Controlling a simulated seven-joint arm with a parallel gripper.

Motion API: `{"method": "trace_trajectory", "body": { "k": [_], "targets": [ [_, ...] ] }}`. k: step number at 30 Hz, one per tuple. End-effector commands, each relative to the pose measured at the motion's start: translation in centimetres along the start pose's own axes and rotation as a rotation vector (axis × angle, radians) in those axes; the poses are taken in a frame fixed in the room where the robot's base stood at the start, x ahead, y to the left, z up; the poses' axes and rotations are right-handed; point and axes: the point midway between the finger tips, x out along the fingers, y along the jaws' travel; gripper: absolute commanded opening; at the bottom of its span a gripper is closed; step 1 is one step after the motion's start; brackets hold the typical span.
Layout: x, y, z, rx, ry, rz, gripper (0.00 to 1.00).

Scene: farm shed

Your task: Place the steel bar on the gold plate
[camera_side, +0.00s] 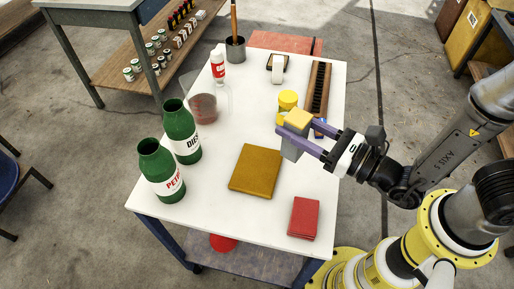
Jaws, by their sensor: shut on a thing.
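My gripper (302,134) reaches in from the right over the table, its two purple fingers shut on a grey block, which I take to be the steel bar (292,147). The bar hangs between the fingers and appears above the tabletop, up and to the right of the gold plate. A yellow block-like top (298,117) shows right above the fingers; I cannot tell whether it is part of the held thing. The gold plate (255,171) is a flat square lying on the white table, with nothing on it. The fingers hide part of the bar.
Two green bottles (161,171) stand at the table's left, near a clear jug (205,106). A red box (303,218) lies at the front right. A yellow-lidded container (287,100) and a dark slotted rack (318,92) stand behind my gripper. The white tabletop (225,205) around the plate is clear.

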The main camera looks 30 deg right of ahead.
Motion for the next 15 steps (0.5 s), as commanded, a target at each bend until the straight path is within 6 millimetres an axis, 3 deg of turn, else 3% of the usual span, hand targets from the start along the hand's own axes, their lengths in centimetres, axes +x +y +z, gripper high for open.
{"method": "trace_trajectory", "body": {
  "k": [4, 9, 15],
  "targets": [
    [3.4, 0.7, -1.6, 0.000, -0.002, -0.002, 0.00],
    [5.6, 1.3, -4.5, -0.001, 0.000, 0.000, 0.00],
    [7.2, 1.6, -6.3, 0.000, -0.003, -0.001, 0.00]
  ]
}}
